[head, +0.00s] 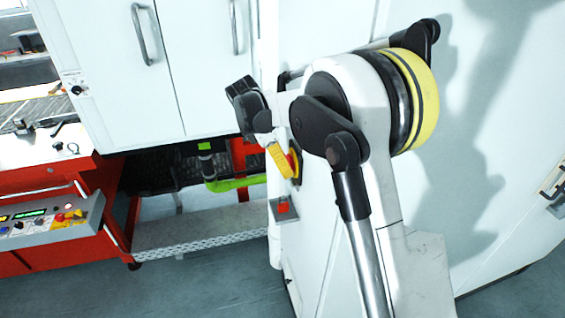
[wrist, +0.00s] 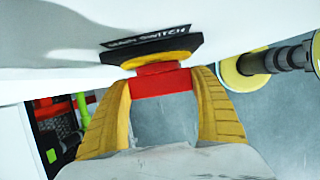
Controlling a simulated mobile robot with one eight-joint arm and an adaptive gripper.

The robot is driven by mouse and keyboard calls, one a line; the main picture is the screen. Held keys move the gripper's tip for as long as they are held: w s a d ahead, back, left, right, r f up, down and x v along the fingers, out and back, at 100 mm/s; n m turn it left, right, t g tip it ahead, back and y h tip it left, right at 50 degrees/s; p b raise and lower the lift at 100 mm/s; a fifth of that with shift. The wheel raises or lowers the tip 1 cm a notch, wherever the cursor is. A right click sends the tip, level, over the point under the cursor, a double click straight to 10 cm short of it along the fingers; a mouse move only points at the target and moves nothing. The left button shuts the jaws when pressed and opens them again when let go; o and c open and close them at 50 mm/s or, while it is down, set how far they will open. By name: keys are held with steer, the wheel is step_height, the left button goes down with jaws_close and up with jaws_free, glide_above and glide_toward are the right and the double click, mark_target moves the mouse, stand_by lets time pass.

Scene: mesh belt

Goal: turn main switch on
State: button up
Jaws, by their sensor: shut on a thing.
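The main switch (wrist: 160,82) has a red handle on a yellow disc, with a black backing plate and a "MAIN SWITCH" label (wrist: 147,37) on a white panel. In the wrist view, my gripper (wrist: 164,90) has its yellow ribbed fingers on both sides of the red handle, shut on it. In the head view, the switch (head: 295,164) shows as a bit of red and yellow at the white cabinet's edge. My gripper (head: 280,161) is at it there, and my arm partly hides it.
A small grey box with a red button (head: 283,208) sits below the switch on the cabinet (head: 320,240). A red machine with a control panel (head: 45,222) stands at the left. White cabinet doors (head: 120,60) rise behind. Grey floor (head: 190,285) is clear in front.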

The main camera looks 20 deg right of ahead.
steer(key=shift+t, duration=0.3)
steer(key=t, duration=0.1)
steer(key=t+b, duration=0.1)
steer(key=m+t+b, duration=0.1)
steer(key=t, duration=0.1)
steer(key=shift+s+f, duration=0.15)
steer(key=shift+s, duration=0.15)
steer(key=t+b, duration=0.2)
steer(key=t, duration=0.1)
steer(key=m+t+b, duration=0.1)
steer(key=shift+s+f+h+b, duration=0.15)
steer(key=shift+f+h+b, duration=0.1)
steer(key=shift+h+b, duration=0.1)
steer(key=t+b, duration=0.1)
steer(key=b, duration=0.1)
steer(key=m+t+b, duration=0.1)
steer(key=t+b, duration=0.3)
steer(key=shift+s+f+h+b, duration=0.1)
steer(key=shift+f+h+b, duration=0.25)
steer(key=shift+b, duration=0.05)
steer(key=m+t+b, duration=0.1)
steer(key=t+b, duration=0.1)
steer(key=b, duration=0.1)
steer(key=shift+h, duration=0.3)
steer(key=shift+r+t+b, duration=0.15)
steer(key=shift+t+b, duration=0.35)
steer(key=shift+b, duration=0.15)
steer(key=shift+r+m, duration=0.1)
steer(key=shift+m, duration=0.2)
